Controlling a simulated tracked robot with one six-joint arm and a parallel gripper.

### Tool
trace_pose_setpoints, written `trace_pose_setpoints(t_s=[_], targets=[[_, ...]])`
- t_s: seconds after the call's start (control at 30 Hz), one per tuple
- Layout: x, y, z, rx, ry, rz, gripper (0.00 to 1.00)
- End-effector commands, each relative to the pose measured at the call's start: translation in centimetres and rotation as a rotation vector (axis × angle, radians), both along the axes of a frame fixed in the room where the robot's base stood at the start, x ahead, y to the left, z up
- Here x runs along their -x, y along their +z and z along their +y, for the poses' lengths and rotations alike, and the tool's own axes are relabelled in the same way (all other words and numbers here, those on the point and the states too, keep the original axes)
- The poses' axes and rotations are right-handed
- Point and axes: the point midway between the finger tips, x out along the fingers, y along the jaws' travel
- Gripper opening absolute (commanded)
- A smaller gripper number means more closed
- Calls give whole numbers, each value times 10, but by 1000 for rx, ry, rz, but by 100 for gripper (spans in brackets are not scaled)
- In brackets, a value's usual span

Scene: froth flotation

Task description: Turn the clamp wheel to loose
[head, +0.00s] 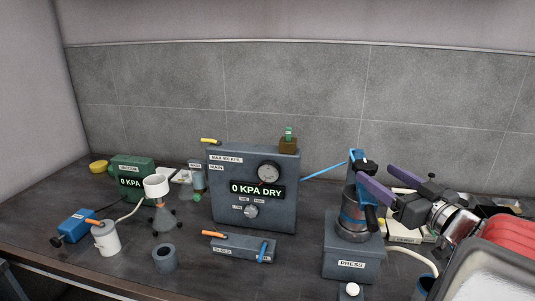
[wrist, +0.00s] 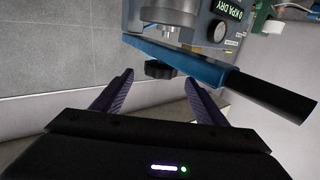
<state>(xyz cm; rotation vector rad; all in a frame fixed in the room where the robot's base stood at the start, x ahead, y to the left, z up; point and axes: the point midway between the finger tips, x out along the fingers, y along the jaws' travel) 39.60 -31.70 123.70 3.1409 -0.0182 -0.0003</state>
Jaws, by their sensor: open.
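The press (head: 352,262) stands at the right of the bench in the head view, with a blue clamp frame (head: 353,158) on top. The clamp wheel is a small black lobed knob (wrist: 160,70) on the blue bar (wrist: 180,62) in the wrist view; in the head view it looks like the dark piece (head: 370,167) by the fingertips. My gripper (head: 374,172) is open, its purple fingers reaching in from the right. In the wrist view my gripper (wrist: 159,77) has the wheel between its fingertips, with gaps on both sides. Its depth between them is hard to judge.
A black lever handle (wrist: 270,95) sticks out beside the wheel. The grey gauge box (head: 254,190), reading 0 KPA DRY, stands left of the press. A low grey block (head: 238,248) lies before it. The tiled wall (head: 300,95) is behind.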

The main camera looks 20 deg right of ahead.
Motion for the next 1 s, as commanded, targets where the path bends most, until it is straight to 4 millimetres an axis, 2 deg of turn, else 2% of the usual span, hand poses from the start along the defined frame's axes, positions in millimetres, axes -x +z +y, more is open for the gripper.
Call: trace_pose_setpoints(t_s=[0.7,0.83,1.0], targets=[[-88,0,1,-2,5,0,66],[-100,0,0,0,4,0,66],[-106,0,0,0,2,1,66]])
